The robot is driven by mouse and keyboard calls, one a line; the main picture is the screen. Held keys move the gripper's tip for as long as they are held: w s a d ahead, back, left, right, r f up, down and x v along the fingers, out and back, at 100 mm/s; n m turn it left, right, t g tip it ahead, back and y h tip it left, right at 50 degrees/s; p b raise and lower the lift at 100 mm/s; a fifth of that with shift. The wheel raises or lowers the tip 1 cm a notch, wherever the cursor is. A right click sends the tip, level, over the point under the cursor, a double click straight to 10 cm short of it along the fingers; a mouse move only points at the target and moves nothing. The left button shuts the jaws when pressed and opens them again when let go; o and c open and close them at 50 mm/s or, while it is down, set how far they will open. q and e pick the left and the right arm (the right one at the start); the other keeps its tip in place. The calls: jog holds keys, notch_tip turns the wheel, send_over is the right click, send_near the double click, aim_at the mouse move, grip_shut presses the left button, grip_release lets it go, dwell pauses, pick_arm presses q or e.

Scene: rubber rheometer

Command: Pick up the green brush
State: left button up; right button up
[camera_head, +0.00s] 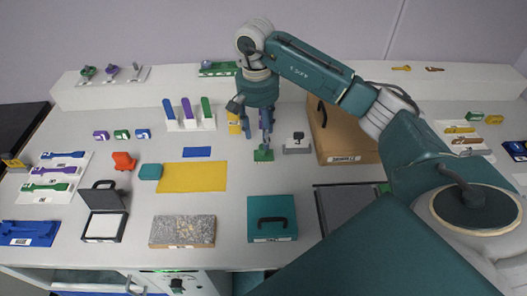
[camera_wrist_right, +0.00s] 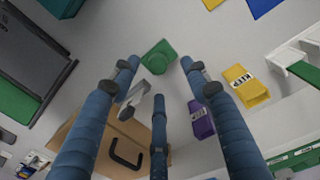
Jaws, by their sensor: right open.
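A small green piece (camera_head: 263,156), which appears to be the green brush, lies on the light table below my right gripper (camera_head: 264,146). In the right wrist view the green piece (camera_wrist_right: 158,56) has a rounded top and a flat base. It lies just beyond the spread fingertips of the right gripper (camera_wrist_right: 160,74). The right gripper is open with nothing between its fingers. I cannot tell the exact height gap. My left gripper is not in view.
A yellow block (camera_wrist_right: 245,88) and a purple block (camera_wrist_right: 200,120) stand close to the fingers. A grey piece (camera_head: 297,144) and a brown case (camera_head: 345,135) are to the right. A yellow mat (camera_head: 195,178) and a rack (camera_head: 190,125) are left. A teal case (camera_head: 272,232) stands in front.

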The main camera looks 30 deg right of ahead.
aim_at(264, 153)
jog(key=shift+f, duration=0.35)
jog(key=f, duration=0.1)
jog(key=f+p, duration=0.2)
jog(key=f, duration=0.1)
jog(key=shift+s+d, duration=0.1)
jog(key=shift+s, duration=0.2)
jog(key=shift+f, duration=0.65)
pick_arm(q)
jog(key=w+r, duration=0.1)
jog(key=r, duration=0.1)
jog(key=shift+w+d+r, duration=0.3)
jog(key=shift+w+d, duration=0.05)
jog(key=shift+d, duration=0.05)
pick_arm(e)
grip_shut()
